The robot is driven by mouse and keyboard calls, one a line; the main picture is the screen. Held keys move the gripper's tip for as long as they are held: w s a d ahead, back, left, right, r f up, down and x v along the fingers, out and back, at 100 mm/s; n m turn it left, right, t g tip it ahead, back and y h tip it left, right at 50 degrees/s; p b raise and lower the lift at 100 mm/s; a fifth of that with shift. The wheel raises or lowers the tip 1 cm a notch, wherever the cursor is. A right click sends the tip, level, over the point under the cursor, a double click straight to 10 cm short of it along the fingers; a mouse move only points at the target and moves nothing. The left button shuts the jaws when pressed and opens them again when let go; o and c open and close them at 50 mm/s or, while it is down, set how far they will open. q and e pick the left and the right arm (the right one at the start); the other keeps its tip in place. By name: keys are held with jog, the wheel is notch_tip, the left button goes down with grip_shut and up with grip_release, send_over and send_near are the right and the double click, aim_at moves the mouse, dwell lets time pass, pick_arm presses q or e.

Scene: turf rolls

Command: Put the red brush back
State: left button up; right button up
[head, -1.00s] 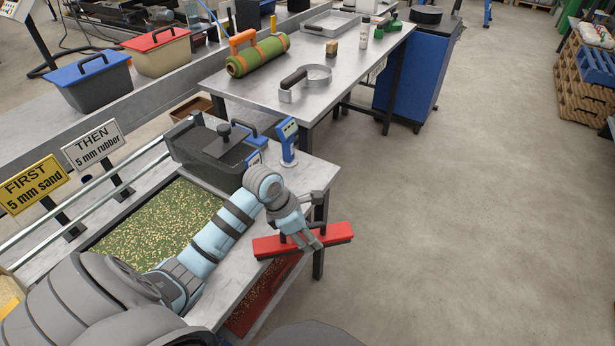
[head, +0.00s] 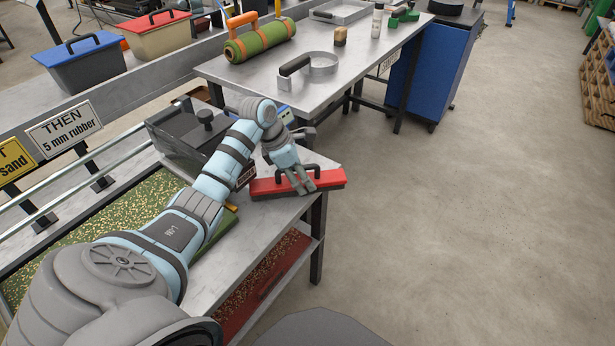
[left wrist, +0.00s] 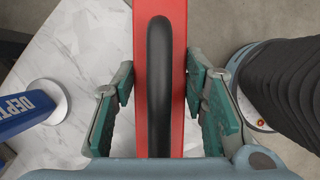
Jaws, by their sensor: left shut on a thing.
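The red brush (head: 331,178) has a long red body and a black arched handle. My left gripper (head: 303,186) is shut on it by the handle side, at the right corner of the near metal table (head: 262,235). I cannot tell whether the brush touches the tabletop. In the left wrist view the red brush (left wrist: 179,60) runs lengthwise between the green finger pads, its black handle (left wrist: 159,90) in the middle. The left gripper (left wrist: 160,95) has a finger on each side of it. My right gripper is out of view.
A black lidded box (head: 185,140) and the green-speckled turf tray (head: 60,248) lie on the near table, left of the brush. A blue depth gauge (left wrist: 25,112) stands close by. The far table (head: 365,75) holds a green roll (head: 262,42). Open floor lies right.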

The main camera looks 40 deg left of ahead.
pick_arm(q)
jog(key=shift+w+d+f, duration=0.25)
jog(key=shift+w+f, duration=0.25)
jog(key=shift+w, duration=0.35)
grip_shut()
jog(key=shift+s+r, duration=0.15)
jog(key=shift+s, duration=0.05)
jog(key=shift+s+a, duration=0.1)
jog(key=shift+s, duration=0.15)
jog(key=shift+s+a, duration=0.1)
jog(key=o, duration=1.2)
grip_release()
jog(key=shift+o, duration=1)
jog(key=shift+f, duration=0.2)
jog(key=shift+w, duration=0.2)
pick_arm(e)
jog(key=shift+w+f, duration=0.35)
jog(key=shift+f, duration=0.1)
